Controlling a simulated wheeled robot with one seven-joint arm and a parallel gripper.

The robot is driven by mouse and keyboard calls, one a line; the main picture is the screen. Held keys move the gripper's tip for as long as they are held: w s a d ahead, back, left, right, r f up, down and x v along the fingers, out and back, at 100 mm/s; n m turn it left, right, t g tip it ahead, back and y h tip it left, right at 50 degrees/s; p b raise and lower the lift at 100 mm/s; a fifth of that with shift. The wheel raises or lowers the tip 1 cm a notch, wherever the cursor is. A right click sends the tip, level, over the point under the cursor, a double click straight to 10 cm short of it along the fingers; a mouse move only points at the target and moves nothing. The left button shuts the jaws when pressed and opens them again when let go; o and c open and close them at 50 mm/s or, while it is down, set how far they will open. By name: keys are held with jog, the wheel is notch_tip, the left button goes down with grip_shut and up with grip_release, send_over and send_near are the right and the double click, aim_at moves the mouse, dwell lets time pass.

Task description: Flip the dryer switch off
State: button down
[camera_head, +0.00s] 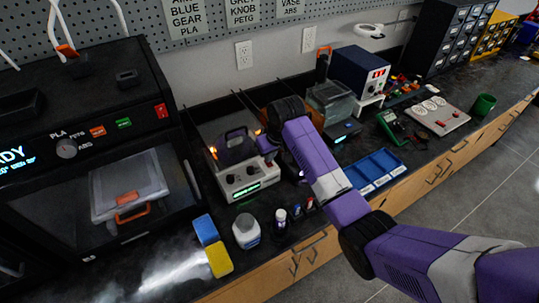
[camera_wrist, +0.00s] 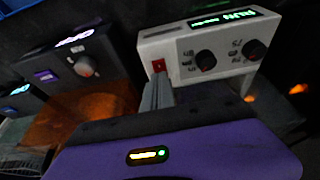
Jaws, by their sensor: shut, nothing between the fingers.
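The dryer appears to be the white control box (camera_head: 240,188) with a green display and black knobs, standing at the bench's middle left. In the wrist view the dryer (camera_wrist: 180,43) shows upside down, with two knobs and a small red switch (camera_wrist: 158,65) near one end of its face. My gripper (camera_wrist: 158,80) is shut and empty, its grey fingertips right by the red switch; I cannot tell whether they touch. In the head view my gripper (camera_head: 270,156) is at the dryer's right end and the switch is hidden behind it. The switch's position is unclear.
A large black machine (camera_head: 95,88) with a lit display and a red switch stands left. Blue and yellow blocks (camera_head: 219,260), a white jar (camera_head: 246,231) and small bottles stand in front of the dryer. A blue tray (camera_head: 371,171) lies right, partly behind my arm.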

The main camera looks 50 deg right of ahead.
jog(key=shift+w+f, duration=0.1)
jog(key=shift+f, duration=0.35)
jog(key=shift+a, duration=0.1)
jog(key=shift+s+a+f+p, duration=0.1)
jog(key=shift+s+f+p, duration=0.05)
jog(key=shift+s+p, duration=0.35)
jog(key=shift+s+a+f+p, duration=0.1)
jog(key=shift+s+p, duration=0.3)
jog(key=shift+s, duration=0.05)
jog(key=shift+r+p, duration=0.45)
jog(key=shift+r, duration=0.05)
notch_tip(320, 180, up, 4)
jog(key=p, duration=0.3)
jog(key=b+v, duration=0.1)
jog(key=v, duration=0.8)
jog(key=shift+s+r+b, duration=0.2)
jog(key=shift+r+b, duration=0.15)
jog(key=shift+r, duration=0.05)
jog(key=shift+w, duration=0.1)
